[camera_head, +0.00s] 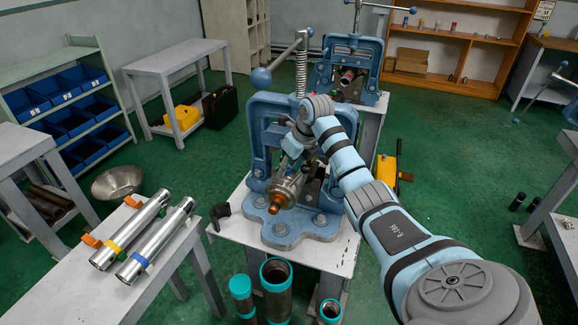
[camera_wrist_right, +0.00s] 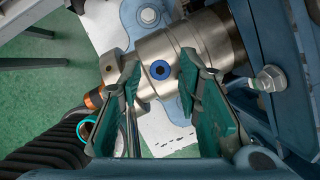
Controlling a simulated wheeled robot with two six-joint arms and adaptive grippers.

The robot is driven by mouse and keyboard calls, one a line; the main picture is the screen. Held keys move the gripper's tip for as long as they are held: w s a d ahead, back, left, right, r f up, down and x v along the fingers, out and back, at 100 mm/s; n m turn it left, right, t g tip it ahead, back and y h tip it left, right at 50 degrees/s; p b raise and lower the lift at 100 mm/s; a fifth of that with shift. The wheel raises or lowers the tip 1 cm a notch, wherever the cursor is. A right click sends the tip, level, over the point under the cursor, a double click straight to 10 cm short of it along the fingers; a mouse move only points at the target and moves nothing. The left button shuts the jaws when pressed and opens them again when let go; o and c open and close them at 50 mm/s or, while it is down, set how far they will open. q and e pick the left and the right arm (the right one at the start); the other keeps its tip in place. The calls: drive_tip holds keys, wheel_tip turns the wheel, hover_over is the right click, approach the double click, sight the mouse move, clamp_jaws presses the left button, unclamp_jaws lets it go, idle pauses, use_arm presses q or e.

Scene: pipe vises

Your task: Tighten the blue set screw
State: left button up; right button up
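The blue set screw (camera_wrist_right: 160,70) is a blue ring with a dark centre on the side of a silver metal fitting (camera_wrist_right: 150,50). The fitting sits in the blue pipe vise (camera_head: 268,110), with a copper-coloured end (camera_head: 277,210) facing the front; the screw cannot be made out in the head view. My right gripper (camera_wrist_right: 158,82) is open, its green-padded fingertips on either side of the screw in the picture. I cannot tell whether they touch the fitting. It shows in the head view (camera_head: 291,147) above the fitting. My left gripper is not in view.
The vise stands on a white table (camera_head: 240,235); a black clamp-like piece (camera_head: 220,213) lies at its left edge. Teal-rimmed pipes (camera_head: 276,280) stand in front. Two silver tubes (camera_head: 155,240) lie on a bench at left. A second vise (camera_head: 350,60) stands behind.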

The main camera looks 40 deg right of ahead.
clamp_jaws()
drive_tip(key=m+p, duration=0.1)
drive_tip(key=p, duration=0.2)
drive_tip(key=shift+a+r+m+h, duration=0.1)
drive_tip(key=shift+r+m+h, duration=0.2)
drive_tip(key=shift+m, duration=0.1)
drive_tip(key=shift+f, duration=0.25)
drive_tip(key=shift+o, duration=1.4)
unclamp_jaws()
drive_tip(key=v, duration=1.2)
